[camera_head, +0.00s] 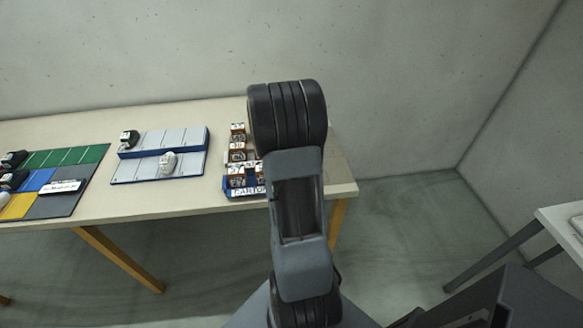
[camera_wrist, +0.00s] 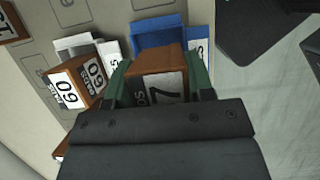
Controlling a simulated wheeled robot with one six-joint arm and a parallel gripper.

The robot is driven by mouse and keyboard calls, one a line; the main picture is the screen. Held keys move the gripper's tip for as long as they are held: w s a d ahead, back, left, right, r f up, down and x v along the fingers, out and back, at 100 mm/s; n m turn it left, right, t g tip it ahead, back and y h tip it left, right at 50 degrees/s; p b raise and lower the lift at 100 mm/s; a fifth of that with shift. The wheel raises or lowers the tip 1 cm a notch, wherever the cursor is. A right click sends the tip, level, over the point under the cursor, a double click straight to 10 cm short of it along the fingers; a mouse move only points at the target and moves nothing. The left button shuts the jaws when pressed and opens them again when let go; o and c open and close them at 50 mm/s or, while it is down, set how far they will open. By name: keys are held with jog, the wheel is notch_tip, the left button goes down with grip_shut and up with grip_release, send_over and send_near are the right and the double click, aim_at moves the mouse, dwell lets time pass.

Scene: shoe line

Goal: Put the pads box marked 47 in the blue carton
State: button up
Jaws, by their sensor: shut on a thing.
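My gripper (camera_wrist: 161,72) shows in the wrist view with its two green fingers shut on a brown box (camera_wrist: 156,62). The box's white and dark label shows "DS" and a large 7; any digit before the 7 is hidden or unclear. A blue carton (camera_wrist: 158,28) with a label ending in "S" lies just beyond the held box and is partly covered by it. I cannot tell whether the box is above the carton or partly in it. In the head view my arm hides the gripper; a blue edge lettered "CARTON" (camera_head: 246,192) shows beside the arm.
Several small brown boxes (camera_head: 238,155) stand at the table's right end. A blue rack (camera_head: 182,140) and a coloured mat (camera_head: 85,157) lie farther left.

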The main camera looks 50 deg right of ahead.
jog(key=shift+w+d+f, duration=0.1)
jog(key=shift+w+f, duration=0.1)
jog(key=shift+f, duration=1.65)
jog(key=shift+f, duration=0.2)
jog(key=o, duration=0.9)
jog(key=shift+o, duration=0.2)
jog(key=shift+r, duration=0.15)
